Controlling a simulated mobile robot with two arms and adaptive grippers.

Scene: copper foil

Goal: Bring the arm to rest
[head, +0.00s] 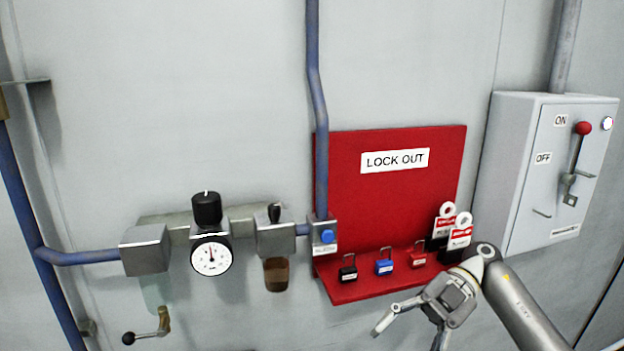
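My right arm comes in from the lower right. Its gripper (407,340) is at the bottom of the picture, in front of and below the right end of the red lockout shelf. Its two fingers are spread apart with nothing seen between them. One fingertip points to the lower left; the other runs down to the bottom edge, where its end may be cut off. My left arm and gripper are not in view.
The red lockout board (390,205) holds a black padlock (348,272), a blue padlock (384,265), a red padlock (417,258) and tags (460,237). A grey switch box (540,180) is at right, its red-knobbed lever (578,150) up. A gauge (211,256) and blue pipes (318,120) are left.

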